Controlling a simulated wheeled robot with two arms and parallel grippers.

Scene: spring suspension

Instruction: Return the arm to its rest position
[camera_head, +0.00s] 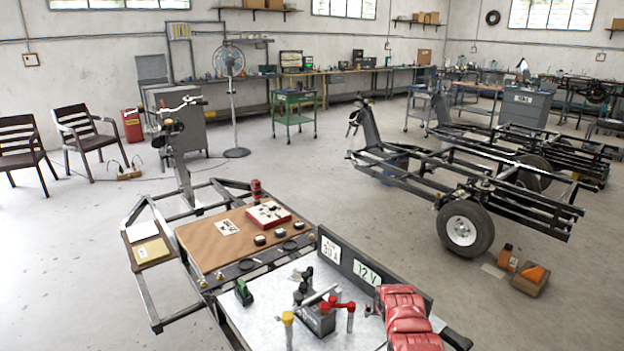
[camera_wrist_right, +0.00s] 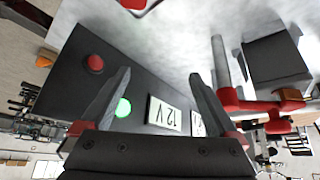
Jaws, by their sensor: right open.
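My right gripper (camera_wrist_right: 160,85) is open in the right wrist view, with nothing between its two dark fingers. Beyond the fingers is a black panel (camera_wrist_right: 65,75) with a red round button (camera_wrist_right: 95,63), a lit green light (camera_wrist_right: 123,107) and an upside-down 12 V label (camera_wrist_right: 165,115). The left finger overlaps the panel near the green light; I cannot tell whether it touches. In the head view the panel (camera_head: 345,262) stands upright along the bench, its right part hidden behind a red ridged shape. I cannot clearly make out my right gripper there, and my left gripper shows in no view.
A brown board (camera_head: 205,250) with small parts lies beyond. A wheeled frame (camera_head: 462,230) stands at right. Open floor (camera_head: 80,240) is at left.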

